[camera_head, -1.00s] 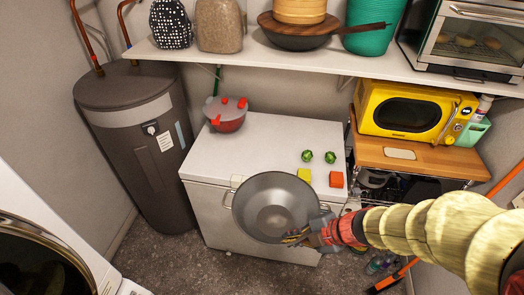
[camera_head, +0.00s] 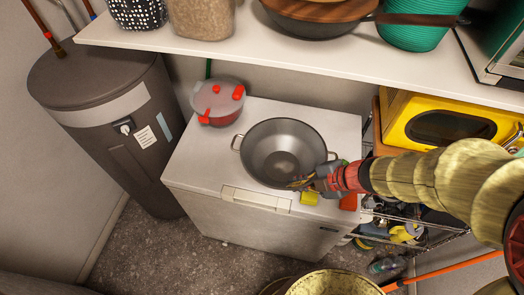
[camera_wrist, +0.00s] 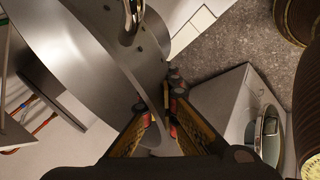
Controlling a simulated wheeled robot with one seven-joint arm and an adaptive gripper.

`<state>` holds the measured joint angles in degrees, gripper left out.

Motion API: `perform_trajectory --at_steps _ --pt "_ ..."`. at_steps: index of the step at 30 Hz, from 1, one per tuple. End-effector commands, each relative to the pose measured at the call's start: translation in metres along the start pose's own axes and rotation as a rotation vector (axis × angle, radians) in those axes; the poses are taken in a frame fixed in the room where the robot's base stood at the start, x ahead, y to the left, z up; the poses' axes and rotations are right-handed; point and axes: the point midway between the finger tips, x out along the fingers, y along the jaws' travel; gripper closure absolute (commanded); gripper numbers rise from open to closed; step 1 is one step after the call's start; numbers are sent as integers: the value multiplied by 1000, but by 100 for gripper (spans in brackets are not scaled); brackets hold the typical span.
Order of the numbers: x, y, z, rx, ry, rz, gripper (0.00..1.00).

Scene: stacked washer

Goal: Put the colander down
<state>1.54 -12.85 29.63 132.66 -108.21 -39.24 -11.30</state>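The colander (camera_head: 283,140) is a grey metal bowl with two small loop handles. In the head view it is over the white chest freezer's top (camera_head: 195,165), open side up; I cannot tell whether its base touches the top. My gripper (camera_head: 304,182) is shut on the colander's rim at its near right side. In the wrist view the colander's wall (camera_wrist: 110,70) runs between the fingers of my gripper (camera_wrist: 165,122).
A red pot with a clear lid (camera_head: 217,101) stands left of the colander. A loaded shelf (camera_head: 240,45) overhangs behind. A yellow microwave (camera_head: 440,120) stands at right.

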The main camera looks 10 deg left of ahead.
Motion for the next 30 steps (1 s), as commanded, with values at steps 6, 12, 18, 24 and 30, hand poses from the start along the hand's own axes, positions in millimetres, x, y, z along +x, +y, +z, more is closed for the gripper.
perform_trajectory --at_steps 6,12,18,24,30 --pt "26 14 3 -4 4 0 100" --pt "67 38 10 -4 3 0 100" --pt "110 51 20 -1 2 -1 100" --pt "140 56 28 -1 1 1 100" --pt "149 58 31 -1 0 2 100"
